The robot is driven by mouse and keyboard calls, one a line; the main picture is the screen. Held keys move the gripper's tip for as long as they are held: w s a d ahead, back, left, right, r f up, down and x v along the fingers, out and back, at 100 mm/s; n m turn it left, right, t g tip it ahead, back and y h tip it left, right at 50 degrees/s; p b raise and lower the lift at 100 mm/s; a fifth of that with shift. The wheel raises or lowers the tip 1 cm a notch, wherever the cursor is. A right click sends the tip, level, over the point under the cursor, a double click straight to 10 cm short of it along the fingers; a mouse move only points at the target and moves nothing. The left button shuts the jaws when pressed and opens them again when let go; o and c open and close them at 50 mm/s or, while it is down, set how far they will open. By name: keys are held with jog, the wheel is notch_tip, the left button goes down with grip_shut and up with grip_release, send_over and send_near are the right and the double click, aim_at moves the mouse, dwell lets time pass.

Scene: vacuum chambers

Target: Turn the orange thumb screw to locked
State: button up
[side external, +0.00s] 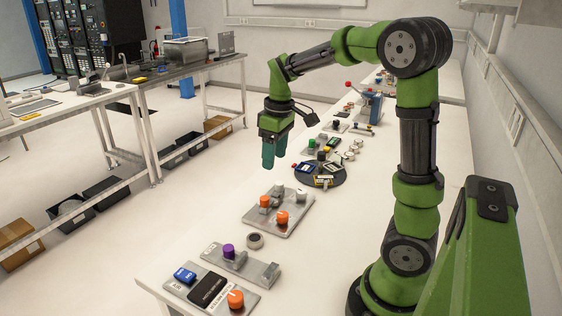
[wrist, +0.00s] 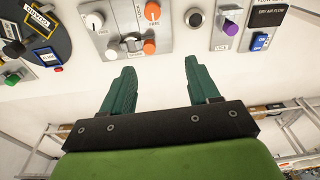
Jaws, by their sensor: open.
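A grey metal plate (side external: 264,226) on the white table carries two orange knobs, one at its left (side external: 265,201) and one nearer its front (side external: 282,217), and a white knob (side external: 301,194). I cannot tell which orange knob is the thumb screw. The wrist view shows the same plate (wrist: 112,38) at the top, with an upper orange knob (wrist: 152,11) and a lower one (wrist: 150,46) beside grey blocks. Small labels there seem to read FREE. My gripper (side external: 273,162) is open and empty, above and behind the plate, apart from the knobs; its fingers (wrist: 158,72) point down.
Bare table lies left of the plate.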

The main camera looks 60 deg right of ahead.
aim_at(283, 214)
jog(key=f, duration=0.6)
jog(key=s+f+n, duration=0.1)
jog(key=f, duration=0.5)
jog(key=s+f+n+g, duration=0.1)
jog(key=f, duration=0.5)
jog(key=shift+d+f, duration=0.1)
jog(key=shift+d, duration=0.2)
jog(key=c, duration=1)
